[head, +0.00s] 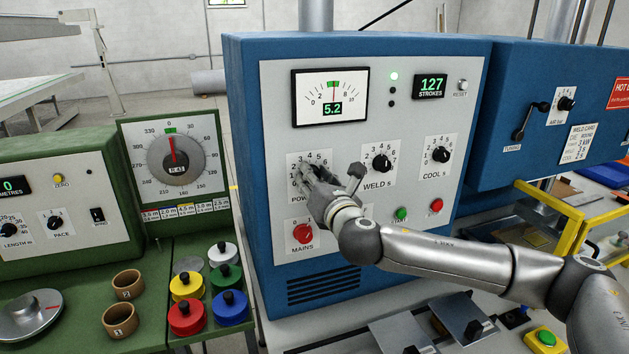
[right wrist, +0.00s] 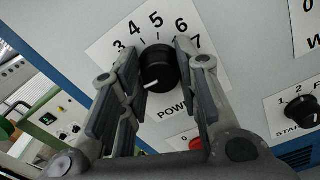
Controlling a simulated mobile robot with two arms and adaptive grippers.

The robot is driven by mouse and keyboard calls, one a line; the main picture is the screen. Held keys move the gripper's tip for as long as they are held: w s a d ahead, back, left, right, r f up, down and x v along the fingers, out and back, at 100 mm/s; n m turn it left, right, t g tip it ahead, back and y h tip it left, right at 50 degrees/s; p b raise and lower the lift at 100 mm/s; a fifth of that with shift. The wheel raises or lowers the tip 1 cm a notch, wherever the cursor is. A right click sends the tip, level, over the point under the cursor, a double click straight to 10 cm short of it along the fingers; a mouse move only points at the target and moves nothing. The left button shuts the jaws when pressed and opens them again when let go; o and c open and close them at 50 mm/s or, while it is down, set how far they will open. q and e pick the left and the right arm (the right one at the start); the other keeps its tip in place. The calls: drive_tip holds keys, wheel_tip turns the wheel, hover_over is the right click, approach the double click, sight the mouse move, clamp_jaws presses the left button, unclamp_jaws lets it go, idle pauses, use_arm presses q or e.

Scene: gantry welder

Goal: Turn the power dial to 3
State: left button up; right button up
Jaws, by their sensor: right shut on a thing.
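The power dial is a black knob (right wrist: 158,68) on a white scale plate (head: 296,160) at the lower left of the blue welder's grey panel. In the right wrist view its numbers 3 to 7 show, and lower numbers are hidden behind a finger. A white mark on the knob points to the lower left. My right gripper (head: 318,178) is at the dial, with one finger on each side of the knob, shut on it. In the head view the gripper hides the knob. My left gripper is not in view.
The meter (head: 330,98) above reads 5.2. The weld dial (head: 381,163) and cool dial (head: 441,155) are to the right. A red mains switch (head: 303,232) sits just below the power plate. Green start (head: 401,214) and red (head: 436,206) buttons are at the lower right.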

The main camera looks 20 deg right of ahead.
drive_tip(key=m+b, duration=0.3)
drive_tip(key=m, duration=0.7)
drive_tip(key=shift+m, duration=0.3)
idle(0.5)
drive_tip(key=o, duration=1)
drive_tip(key=shift+d, duration=0.1)
drive_tip(key=shift+o, duration=0.2)
drive_tip(key=shift+s, duration=0.1)
drive_tip(key=s, duration=1.1)
drive_tip(key=shift+s+d, duration=0.2)
drive_tip(key=shift+s, duration=0.2)
